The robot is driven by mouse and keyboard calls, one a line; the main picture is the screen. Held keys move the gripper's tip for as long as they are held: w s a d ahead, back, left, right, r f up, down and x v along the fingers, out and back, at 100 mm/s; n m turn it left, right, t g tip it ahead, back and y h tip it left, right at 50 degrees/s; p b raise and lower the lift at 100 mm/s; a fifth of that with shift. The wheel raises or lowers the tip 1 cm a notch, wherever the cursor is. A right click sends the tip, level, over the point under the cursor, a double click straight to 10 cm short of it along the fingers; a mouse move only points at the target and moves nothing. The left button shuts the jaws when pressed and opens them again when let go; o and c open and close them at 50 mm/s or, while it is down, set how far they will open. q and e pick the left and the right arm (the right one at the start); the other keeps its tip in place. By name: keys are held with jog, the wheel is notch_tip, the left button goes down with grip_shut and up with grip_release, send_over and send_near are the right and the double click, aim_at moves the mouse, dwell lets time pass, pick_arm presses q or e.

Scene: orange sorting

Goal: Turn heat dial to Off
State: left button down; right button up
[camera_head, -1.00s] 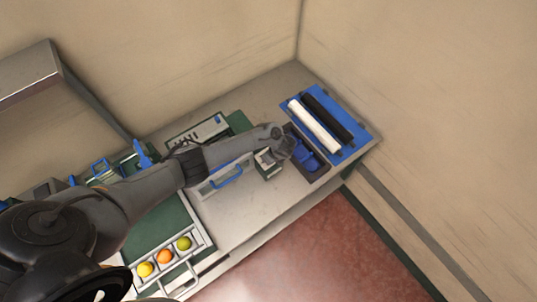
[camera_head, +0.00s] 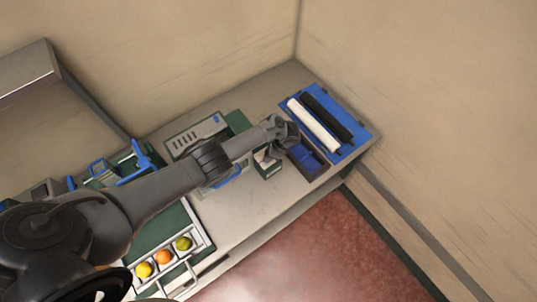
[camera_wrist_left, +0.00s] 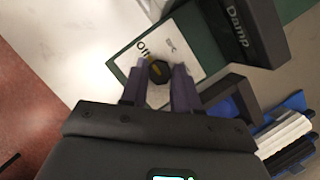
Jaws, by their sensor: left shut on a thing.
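The heat dial (camera_wrist_left: 158,71) is a small black knob with a yellow pointer mark, on a white plate (camera_wrist_left: 187,52) marked "Off". In the left wrist view the yellow mark points toward the "Off" lettering. My left gripper (camera_wrist_left: 157,82) is shut on the dial, with one dark finger on each side of it. In the head view my left gripper (camera_head: 283,138) is over the small white-topped box (camera_head: 267,164) at the bench's right part, and the dial itself is hidden or too small to see. My right gripper is not in view.
A dark block marked "Damp" (camera_wrist_left: 245,32) stands close to my left gripper. A blue tray (camera_head: 358,133) with a white and a black roller lies to the right. A rack (camera_head: 205,238) with three fruits is at the front left. Bare bench (camera_head: 235,212) lies between.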

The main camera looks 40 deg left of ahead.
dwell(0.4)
pick_arm(q)
jog(key=c, duration=0.9)
grip_release()
jog(key=shift+o, duration=0.2)
jog(key=p+v, duration=0.3)
jog(key=v, duration=0.7)
jog(key=shift+r, duration=0.4)
jog(key=shift+d, duration=0.1)
